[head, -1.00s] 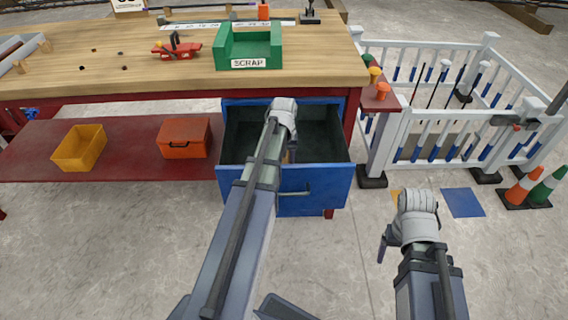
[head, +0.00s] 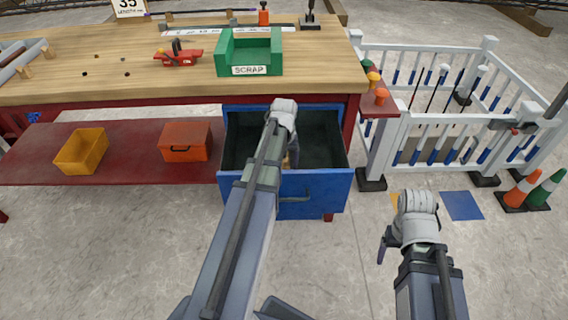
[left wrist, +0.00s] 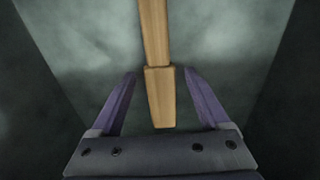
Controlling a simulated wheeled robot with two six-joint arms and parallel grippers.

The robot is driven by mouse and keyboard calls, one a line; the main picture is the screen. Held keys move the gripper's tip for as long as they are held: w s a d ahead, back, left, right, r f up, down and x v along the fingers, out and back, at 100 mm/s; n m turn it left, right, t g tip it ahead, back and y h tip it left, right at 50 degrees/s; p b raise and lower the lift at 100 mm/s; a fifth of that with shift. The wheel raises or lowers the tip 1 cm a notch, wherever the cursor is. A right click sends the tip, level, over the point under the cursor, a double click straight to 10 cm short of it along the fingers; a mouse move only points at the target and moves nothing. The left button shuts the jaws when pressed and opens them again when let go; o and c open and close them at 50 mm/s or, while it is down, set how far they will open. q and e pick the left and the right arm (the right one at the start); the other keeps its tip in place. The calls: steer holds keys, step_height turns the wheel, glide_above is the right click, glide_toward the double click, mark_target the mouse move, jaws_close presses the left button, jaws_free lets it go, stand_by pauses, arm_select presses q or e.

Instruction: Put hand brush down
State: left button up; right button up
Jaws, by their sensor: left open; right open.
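The hand brush shows as a wooden handle (left wrist: 157,60) in the left wrist view. It runs from the top edge down to between my left fingers, with a gap on both sides. A small tan bit of it (head: 285,162) shows in the head view, in the open blue drawer (head: 312,193). Its bristle end is out of view. My left gripper (left wrist: 157,92) is open, reaching down into the drawer; in the head view my own wrist partly hides it. My right gripper (head: 384,250) is open and empty over the floor, right of the drawer.
The workbench top (head: 120,85) holds a green scrap bin (head: 249,70) and a red tool (head: 178,57). A yellow bin (head: 82,150) and an orange box (head: 184,142) stand on the lower shelf. A white fence (head: 440,135) and cones (head: 523,188) are at right.

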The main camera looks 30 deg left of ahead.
mark_target(284, 167)
arm_select(q)
step_height(284, 167, up, 10)
steer(key=p, duration=0.9)
steer(key=shift+s, duration=0.15)
steer(key=shift+d+r, duration=0.1)
steer(key=s+d+r+m+p, duration=0.3)
steer(key=s+d+r+p, duration=0.2)
steer(key=d+r+p, duration=0.2)
steer(key=s+d+r+m+p, duration=0.3)
steer(key=d+r+p, duration=0.3)
steer(key=d, duration=0.6)
steer(key=s+d+r+m+y+p, duration=0.1)
steer(key=s+d+r+m+p, duration=0.3)
steer(key=d, duration=0.6)
step_height(284, 167, up, 4)
steer(key=s+p, duration=0.2)
steer(key=p, duration=0.1)
steer(key=shift+s+d+f+g+p, duration=0.15)
steer(key=shift+s+f+g+p, duration=0.05)
steer(key=shift+s+g+p, duration=0.15)
